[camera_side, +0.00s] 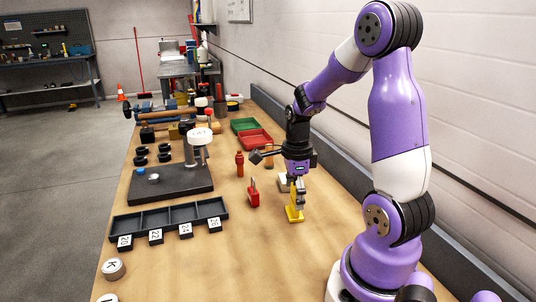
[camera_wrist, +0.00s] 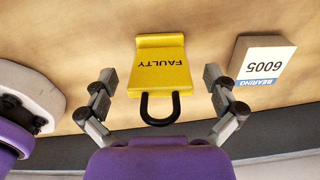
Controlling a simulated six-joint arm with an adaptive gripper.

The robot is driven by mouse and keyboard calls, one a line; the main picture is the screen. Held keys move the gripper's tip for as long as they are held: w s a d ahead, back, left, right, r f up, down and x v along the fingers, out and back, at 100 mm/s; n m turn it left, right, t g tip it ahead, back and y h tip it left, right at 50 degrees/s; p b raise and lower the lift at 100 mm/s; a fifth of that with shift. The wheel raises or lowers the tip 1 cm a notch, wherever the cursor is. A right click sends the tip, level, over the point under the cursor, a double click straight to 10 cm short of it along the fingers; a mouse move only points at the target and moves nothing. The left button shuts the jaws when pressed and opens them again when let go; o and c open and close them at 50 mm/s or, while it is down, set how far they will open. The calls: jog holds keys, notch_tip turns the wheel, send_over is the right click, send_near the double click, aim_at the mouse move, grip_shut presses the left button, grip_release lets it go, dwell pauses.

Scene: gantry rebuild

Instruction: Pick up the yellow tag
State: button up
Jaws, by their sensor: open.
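The yellow tag (camera_wrist: 160,66) stands on the wooden table, with the word FAULTY on it and a dark loop at one end. In the side view the yellow tag (camera_side: 294,214) is right below my gripper (camera_side: 297,192). In the wrist view my gripper (camera_wrist: 165,85) is open, with one finger on each side of the tag. Gaps show between the fingers and the tag, and nothing is held.
A bearing box (camera_wrist: 262,66) labelled 6005 stands close to the right finger in the wrist view. In the side view a red tag (camera_side: 253,194) stands left of the yellow one. A black divided tray (camera_side: 170,215) and a dark plate (camera_side: 165,187) lie farther left.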

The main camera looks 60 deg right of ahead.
jog(key=c, duration=1.5)
